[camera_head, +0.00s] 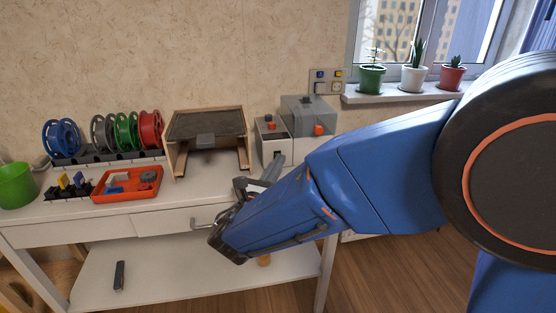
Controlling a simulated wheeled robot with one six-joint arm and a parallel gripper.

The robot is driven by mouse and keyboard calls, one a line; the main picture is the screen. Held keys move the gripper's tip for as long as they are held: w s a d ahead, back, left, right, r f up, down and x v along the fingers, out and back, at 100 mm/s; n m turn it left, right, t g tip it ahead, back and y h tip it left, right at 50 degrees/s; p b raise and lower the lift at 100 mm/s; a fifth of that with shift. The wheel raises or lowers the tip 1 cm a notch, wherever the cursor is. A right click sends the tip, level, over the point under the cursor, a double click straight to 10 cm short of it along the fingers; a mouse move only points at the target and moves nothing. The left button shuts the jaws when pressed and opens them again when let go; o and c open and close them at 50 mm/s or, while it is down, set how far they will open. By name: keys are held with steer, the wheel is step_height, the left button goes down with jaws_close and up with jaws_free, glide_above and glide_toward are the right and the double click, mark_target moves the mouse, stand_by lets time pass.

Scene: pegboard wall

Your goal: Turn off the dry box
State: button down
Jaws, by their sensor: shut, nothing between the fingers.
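A grey box with a pale, see-through-looking upper part (310,110) stands at the back right of the table and may be the dry box. An orange-red knob (318,130) is on its front. Beside it on the left is a pale box (270,138) with a red button (269,119) and a dark panel on top. I cannot tell for certain which is the dry box. My arm comes in from the right and covers the table's right front. I cannot tell whether the gripper touches the box.
A wooden open-fronted frame (176,152) stands left of the boxes. Further left are a rack of filament spools (128,132), an orange tray (103,193) and a green cup (16,186). Wall sockets (328,82) and a sill with potted plants (413,79) are behind.

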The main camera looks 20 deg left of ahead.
steer(key=shift+s, duration=0.2)
steer(key=shift+s+d+r, duration=0.35)
steer(key=shift+s+d, duration=0.1)
steer(key=shift+s, duration=0.2)
steer(key=shift+s+d+r, duration=0.35)
steer(key=shift+s+d, duration=0.05)
steer(key=shift+s, duration=0.3)
steer(key=shift+s+d+r, duration=0.35)
steer(key=shift+s+d, duration=0.1)
steer(key=shift+s, duration=0.2)
